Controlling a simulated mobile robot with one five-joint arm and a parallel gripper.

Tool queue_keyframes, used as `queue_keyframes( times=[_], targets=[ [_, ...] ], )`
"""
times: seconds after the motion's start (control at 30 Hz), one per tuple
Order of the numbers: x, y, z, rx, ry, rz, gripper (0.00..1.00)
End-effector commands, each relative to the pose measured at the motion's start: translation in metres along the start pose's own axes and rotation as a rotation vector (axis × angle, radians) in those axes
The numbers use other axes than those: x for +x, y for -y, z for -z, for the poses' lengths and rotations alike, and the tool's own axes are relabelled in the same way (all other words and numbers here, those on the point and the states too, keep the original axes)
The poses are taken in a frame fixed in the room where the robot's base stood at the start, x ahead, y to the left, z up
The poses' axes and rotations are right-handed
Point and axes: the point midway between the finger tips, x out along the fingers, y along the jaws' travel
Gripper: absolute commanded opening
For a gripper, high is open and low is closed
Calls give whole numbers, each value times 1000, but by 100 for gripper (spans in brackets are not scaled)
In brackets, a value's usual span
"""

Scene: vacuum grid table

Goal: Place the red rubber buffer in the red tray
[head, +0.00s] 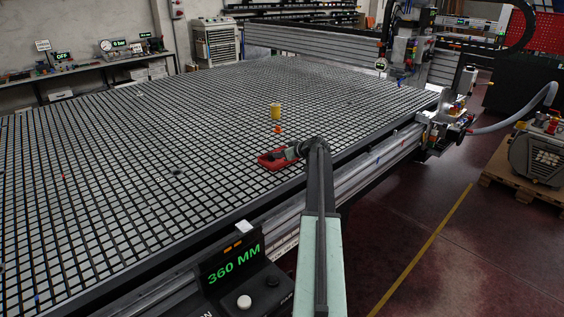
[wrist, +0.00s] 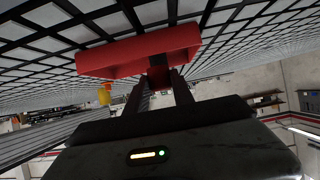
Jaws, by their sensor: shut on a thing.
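The red tray (head: 266,161) lies on the grid table near its right edge in the head view. In the wrist view the tray (wrist: 120,58) spans the upper middle, beyond my fingertips. My gripper (head: 292,153) is at the tray, over its right part in the head view. In the wrist view my gripper (wrist: 160,82) is shut on a small dark red block, the red rubber buffer (wrist: 158,71). The buffer overlaps the tray's wall in this view. I cannot tell whether it touches the tray floor. In the head view my gripper hides the buffer.
A yellow piece (head: 276,111) with an orange-red part below it stands on the table just behind the tray. It also shows in the wrist view (wrist: 104,96). The black-lined grid table (head: 130,170) is mostly clear to the left. A gantry machine (head: 405,55) stands at the back right.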

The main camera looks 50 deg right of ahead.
Motion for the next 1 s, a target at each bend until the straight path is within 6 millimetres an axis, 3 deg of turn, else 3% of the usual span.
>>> queue_keyframes(
  times=[0.03,0.13,0.57,0.6,0.67,1.0],
  targets=[
    [8,0,-19,0,1,-1,0],
    [16,0,-34,1,1,-1,0],
    [17,0,-38,-1,5,1,0],
    [17,0,-38,-1,6,2,32],
    [16,0,-38,-1,7,2,48],
    [12,-1,-32,-1,7,1,51]
  ],
)
